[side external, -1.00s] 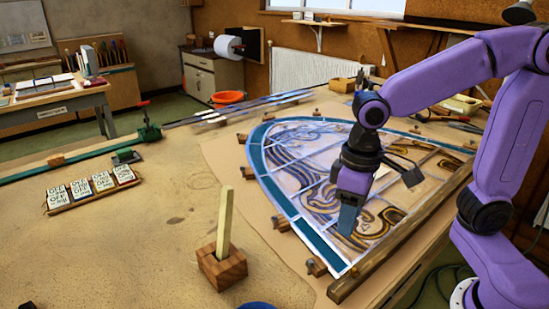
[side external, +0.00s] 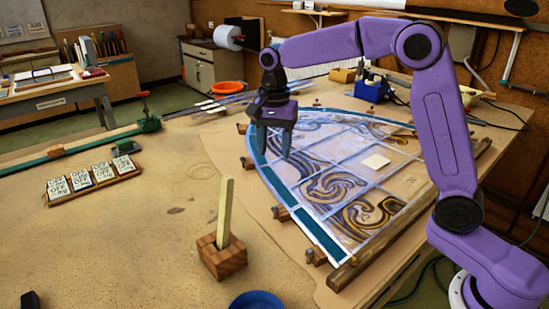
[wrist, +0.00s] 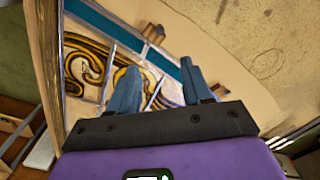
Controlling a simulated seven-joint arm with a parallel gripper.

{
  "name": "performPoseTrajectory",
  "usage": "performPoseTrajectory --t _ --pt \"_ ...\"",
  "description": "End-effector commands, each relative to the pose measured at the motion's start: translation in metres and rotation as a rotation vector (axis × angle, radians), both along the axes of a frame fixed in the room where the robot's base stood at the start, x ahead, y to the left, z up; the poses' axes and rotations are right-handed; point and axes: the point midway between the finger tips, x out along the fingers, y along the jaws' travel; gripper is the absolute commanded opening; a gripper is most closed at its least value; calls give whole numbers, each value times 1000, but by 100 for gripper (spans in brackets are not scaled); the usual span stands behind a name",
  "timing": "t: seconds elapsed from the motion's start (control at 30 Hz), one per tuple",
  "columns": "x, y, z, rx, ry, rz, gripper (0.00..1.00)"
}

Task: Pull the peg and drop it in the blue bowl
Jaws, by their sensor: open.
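The pale peg (side external: 225,212) stands upright, slightly tilted, in a wooden block (side external: 222,257) on the bench, left of the leaded panel. The blue bowl (side external: 257,301) is at the bottom edge of the side view, partly cut off. My gripper (side external: 275,150) is open and empty above the panel's left edge, behind and to the right of the peg in the side view. In the wrist view my gripper's two blue fingers (wrist: 157,95) are apart over the panel. The peg and bowl do not show in the wrist view.
The leaded panel (side external: 325,222) lies on brown paper, held by small wooden blocks and a wooden bar (side external: 375,258). A rack of lettered cards (side external: 93,184) sits at the left. The bench between the rack and peg is clear.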

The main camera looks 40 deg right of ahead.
Motion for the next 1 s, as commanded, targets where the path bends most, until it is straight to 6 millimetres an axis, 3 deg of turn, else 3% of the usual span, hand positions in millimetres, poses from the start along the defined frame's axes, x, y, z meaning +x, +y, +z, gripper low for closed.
performPoseTrajectory --t 0.17,1.0 --pt "0 0 -16 -1 3 -2 49" --pt "-1 -1 -153 0 2 1 49"
